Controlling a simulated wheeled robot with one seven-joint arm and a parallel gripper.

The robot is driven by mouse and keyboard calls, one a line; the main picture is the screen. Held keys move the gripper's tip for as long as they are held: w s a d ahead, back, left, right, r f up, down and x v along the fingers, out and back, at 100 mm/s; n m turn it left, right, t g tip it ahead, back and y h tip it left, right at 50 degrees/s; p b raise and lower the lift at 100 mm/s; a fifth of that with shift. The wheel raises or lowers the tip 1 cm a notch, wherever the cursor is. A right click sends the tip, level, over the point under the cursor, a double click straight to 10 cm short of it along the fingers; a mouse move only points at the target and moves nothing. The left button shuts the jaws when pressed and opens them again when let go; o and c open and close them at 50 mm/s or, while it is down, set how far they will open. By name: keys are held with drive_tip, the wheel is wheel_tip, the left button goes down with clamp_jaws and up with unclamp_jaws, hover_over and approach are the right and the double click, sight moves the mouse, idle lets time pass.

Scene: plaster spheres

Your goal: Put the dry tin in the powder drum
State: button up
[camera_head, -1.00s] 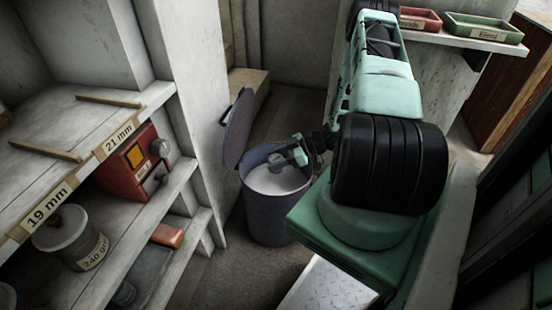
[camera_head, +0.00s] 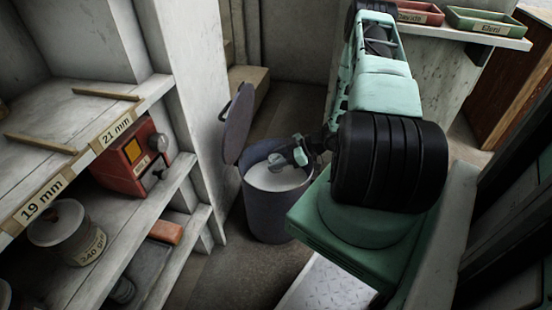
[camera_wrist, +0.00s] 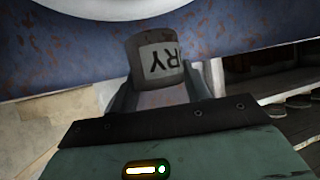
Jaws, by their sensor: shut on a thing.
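The dry tin (camera_wrist: 157,61) is a small grey tin with a pale label, of which the letters "RY" show. My gripper (camera_wrist: 160,80) is shut on it, with a finger on each side. In the head view the tin (camera_head: 277,161) and my gripper (camera_head: 291,157) are over the open mouth of the powder drum. The powder drum (camera_head: 270,220) is a dark blue-grey bin on the floor with pale powder inside. Its rusty blue wall (camera_wrist: 60,50) is behind the tin in the wrist view. The gap between tin and powder is hard to judge.
The drum's lid (camera_head: 238,125) stands open at its left. A shelf unit at left holds a red device (camera_head: 130,158) and a lidded jar (camera_head: 68,235). Green (camera_head: 488,20) and red (camera_head: 420,12) trays lie on a ledge at the back right.

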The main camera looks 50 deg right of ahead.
drive_tip(key=shift+f+b, duration=0.45)
drive_tip(key=shift+f, duration=0.35)
drive_tip(key=o, duration=1.1)
drive_tip(key=shift+r, duration=0.1)
drive_tip(key=shift+r+p, duration=1.85)
drive_tip(key=shift+r, duration=0.15)
drive_tip(key=shift+f, duration=0.1)
